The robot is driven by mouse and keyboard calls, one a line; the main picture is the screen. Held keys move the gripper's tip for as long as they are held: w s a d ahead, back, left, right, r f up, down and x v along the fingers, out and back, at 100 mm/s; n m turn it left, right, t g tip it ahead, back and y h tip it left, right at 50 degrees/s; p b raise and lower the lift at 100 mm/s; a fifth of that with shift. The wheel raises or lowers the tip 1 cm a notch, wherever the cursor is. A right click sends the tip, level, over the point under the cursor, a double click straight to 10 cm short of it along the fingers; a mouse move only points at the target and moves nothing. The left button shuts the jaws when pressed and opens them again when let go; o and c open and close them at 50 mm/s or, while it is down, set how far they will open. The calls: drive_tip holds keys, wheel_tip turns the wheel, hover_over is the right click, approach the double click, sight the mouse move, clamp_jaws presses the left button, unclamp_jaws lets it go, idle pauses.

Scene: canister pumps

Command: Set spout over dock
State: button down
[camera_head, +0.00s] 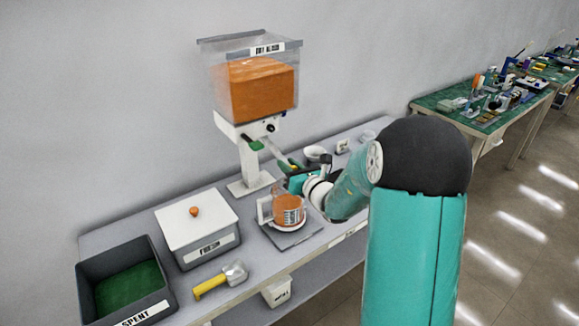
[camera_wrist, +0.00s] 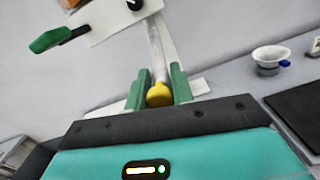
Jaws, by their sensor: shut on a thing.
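The canister pump (camera_head: 248,160) has a clear hopper of orange material on a white stand at the back of the bench. Its spout (camera_head: 272,148) is a pale tube slanting down to the right from the pump head. In the wrist view the spout (camera_wrist: 156,50) ends in a yellow tip (camera_wrist: 159,95) between my green fingers. My gripper (camera_head: 292,165) is shut on that end; it also shows in the wrist view (camera_wrist: 158,90). A jug with orange contents (camera_head: 288,210) stands on a grey plate (camera_head: 291,238), in front of my gripper. I cannot tell which part is the dock.
A green-handled lever (camera_wrist: 50,40) sticks out left of the pump head. A white cup (camera_wrist: 270,58) stands right; a dark flat panel (camera_wrist: 298,112) is nearer.

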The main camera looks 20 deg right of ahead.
drive_tip(key=c, duration=1.2)
unclamp_jaws()
drive_tip(key=shift+a, duration=0.3)
drive_tip(key=shift+d, duration=0.15)
drive_tip(key=shift+s, duration=0.15)
drive_tip(key=v, duration=1.3)
drive_tip(key=shift+s+d, duration=0.15)
drive_tip(key=shift+s, duration=0.1)
drive_tip(key=shift+f, duration=0.1)
